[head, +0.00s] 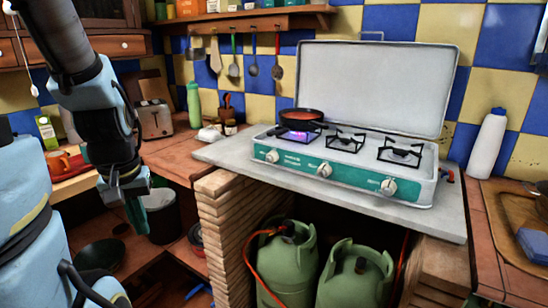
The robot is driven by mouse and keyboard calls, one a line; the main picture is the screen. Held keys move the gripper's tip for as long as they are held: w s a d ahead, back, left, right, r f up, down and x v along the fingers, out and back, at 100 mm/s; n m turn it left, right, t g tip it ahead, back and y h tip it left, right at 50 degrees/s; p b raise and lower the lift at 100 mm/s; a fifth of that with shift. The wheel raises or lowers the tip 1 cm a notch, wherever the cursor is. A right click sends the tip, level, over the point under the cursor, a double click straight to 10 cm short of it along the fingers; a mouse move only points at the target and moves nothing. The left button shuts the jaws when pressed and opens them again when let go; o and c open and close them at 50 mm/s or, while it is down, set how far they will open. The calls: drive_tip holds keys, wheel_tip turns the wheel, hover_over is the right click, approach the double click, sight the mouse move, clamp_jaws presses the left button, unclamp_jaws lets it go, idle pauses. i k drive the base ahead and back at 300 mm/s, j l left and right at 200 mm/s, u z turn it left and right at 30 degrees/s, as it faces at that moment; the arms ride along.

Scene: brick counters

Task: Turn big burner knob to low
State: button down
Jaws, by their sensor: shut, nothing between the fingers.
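A white gas stove (345,160) with a green front panel stands on the grey counter slab, its lid raised. The panel carries a left knob (272,156), a middle knob (324,170) and a right knob (388,187). A dark pan (301,116) with reddish contents sits on the left burner, where a purple-blue flame (298,134) shows. The middle burner (345,140) and right burner (400,152) are bare, with no visible flame. I cannot tell which knob is the big burner's. My gripper (137,222) is shut and empty, pointing down, left of the stove and apart from the knobs.
Green gas bottles (287,265) with an orange hose stand under the slab, beside a brick pillar (222,235). A toaster (155,120) and green bottle (194,105) stand at back left. A white bottle (488,143) stands right of the stove. Space before the panel is clear.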

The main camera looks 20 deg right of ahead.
sight(274, 155)
drive_tip(key=z, duration=0.75)
